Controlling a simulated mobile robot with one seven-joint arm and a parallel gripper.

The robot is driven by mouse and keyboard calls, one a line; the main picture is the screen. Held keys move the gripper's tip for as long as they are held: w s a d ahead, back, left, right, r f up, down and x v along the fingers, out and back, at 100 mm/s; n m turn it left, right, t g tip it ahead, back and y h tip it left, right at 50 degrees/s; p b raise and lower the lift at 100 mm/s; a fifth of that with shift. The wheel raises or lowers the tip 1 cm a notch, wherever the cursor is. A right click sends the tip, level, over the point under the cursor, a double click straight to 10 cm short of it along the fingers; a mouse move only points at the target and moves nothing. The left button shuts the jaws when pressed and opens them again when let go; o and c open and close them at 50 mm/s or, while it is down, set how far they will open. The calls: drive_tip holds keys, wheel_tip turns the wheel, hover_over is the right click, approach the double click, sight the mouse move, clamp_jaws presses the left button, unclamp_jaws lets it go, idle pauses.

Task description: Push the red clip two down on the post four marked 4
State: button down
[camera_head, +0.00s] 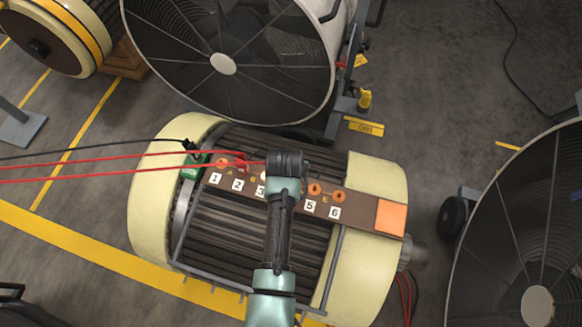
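A brown terminal strip (367,208) lies on top of a cream-and-dark motor, with numbered white tags along it. My arm reaches up over the strip, and my gripper (287,162) is above it around the place between tags 3 and 5. Tag 4 and its post are hidden beneath my arm. One red clip (240,159) sits by the posts near tag 2. A second red cable (150,171) runs up to my gripper, where its end is hidden. My fingers are hidden by the wrist, so their opening and any hold cannot be seen.
A black clip (190,146) is at the strip's left end by a green part (192,168). Orange posts (315,189) stand above tags 5 and 6. Large fans (222,64) stand behind and at right (535,300). Cables cross from the left.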

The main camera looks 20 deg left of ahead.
drive_tip(key=shift+f+b, duration=0.35)
drive_tip(key=shift+f, duration=0.15)
drive_tip(key=c, duration=0.5)
unclamp_jaws()
drive_tip(key=shift+r, duration=0.15)
